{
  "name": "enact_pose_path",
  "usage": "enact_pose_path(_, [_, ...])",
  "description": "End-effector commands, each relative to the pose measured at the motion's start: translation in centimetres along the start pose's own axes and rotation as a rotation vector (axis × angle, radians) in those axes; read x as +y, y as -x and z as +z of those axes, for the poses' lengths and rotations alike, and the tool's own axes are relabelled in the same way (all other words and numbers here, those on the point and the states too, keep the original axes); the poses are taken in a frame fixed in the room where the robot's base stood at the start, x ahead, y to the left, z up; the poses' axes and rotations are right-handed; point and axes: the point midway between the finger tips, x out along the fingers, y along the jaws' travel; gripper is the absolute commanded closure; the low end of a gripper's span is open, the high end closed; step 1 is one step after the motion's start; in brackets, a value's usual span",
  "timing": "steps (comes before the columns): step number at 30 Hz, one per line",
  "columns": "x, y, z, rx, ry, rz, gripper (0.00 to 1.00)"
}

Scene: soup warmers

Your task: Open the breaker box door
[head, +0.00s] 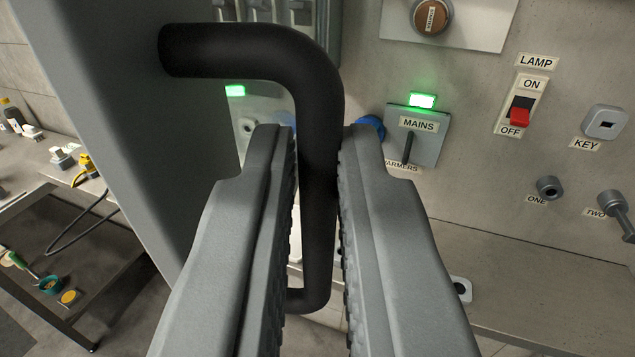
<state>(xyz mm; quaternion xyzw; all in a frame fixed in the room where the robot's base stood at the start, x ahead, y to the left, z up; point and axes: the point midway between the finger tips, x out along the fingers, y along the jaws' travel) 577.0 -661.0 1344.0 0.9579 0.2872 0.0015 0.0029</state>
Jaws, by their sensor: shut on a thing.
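The breaker box door (140,120) is a grey panel at the left, seen at a steep angle and swung out from the wall, so it stands open. Its black bent handle (310,100) comes off the door at the upper left and runs down through the middle of the view. My gripper (318,150) is shut on the upright part of the handle, one finger on each side. Behind the handle, part of the box's inside with grey switches (265,12) shows at the top. The fingers hide some of the wall behind.
The wall panel at the right carries a MAINS switch (425,140) with a green light, a red LAMP switch (520,112), a KEY socket (604,122) and knobs. A counter (540,285) runs below it. A bench (60,225) with bottles and tools stands at the far left.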

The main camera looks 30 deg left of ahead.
Motion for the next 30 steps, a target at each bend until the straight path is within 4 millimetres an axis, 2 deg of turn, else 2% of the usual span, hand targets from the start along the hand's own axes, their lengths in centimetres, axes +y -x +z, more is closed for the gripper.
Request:
enact_pose_path(3, [0.1, -0.2, 0.2, -0.002, -0.003, -0.002, 1.0])
enact_pose_path(4, [0.1, -0.2, 0.2, -0.001, -0.003, -0.002, 0.83])
enact_pose_path(6, [0.1, -0.1, 0.2, -0.001, -0.003, -0.002, 0.7])
enact_pose_path(7, [0.1, -0.1, 0.1, -0.001, -0.002, -0.002, 0.67])
enact_pose_path(15, [0.0, 0.0, 0.0, -0.001, 0.0, 0.0, 0.67])
enact_pose_path(19, [0.0, 0.8, 0.0, -0.001, 0.001, 0.0, 0.67])
enact_pose_path(23, [0.1, 2.6, 0.0, -0.001, 0.001, 0.002, 0.67])
enact_pose_path(30, [0.1, 7.4, 0.1, -0.001, 0.001, 0.002, 0.67])
